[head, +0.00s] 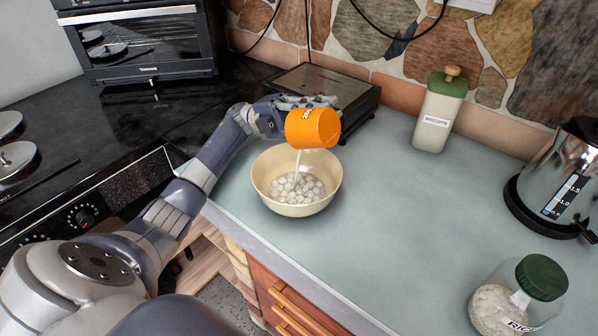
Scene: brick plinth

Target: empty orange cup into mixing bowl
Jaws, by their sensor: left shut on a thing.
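The cream mixing bowl (300,208) stands upright on the grey-blue counter. Several pale round pieces (297,187) lie in its bottom. A thin white streak (298,165) runs from below the cup down into the bowl. The inside of the cup is hidden. My right gripper is not in view.
A dark flat appliance (325,88) stands just behind the cup. A green-and-cream canister (439,112) is at the back wall. A kettle (560,185) and a green-lidded rice jar (520,296) stand at right. The counter between bowl and kettle is clear.

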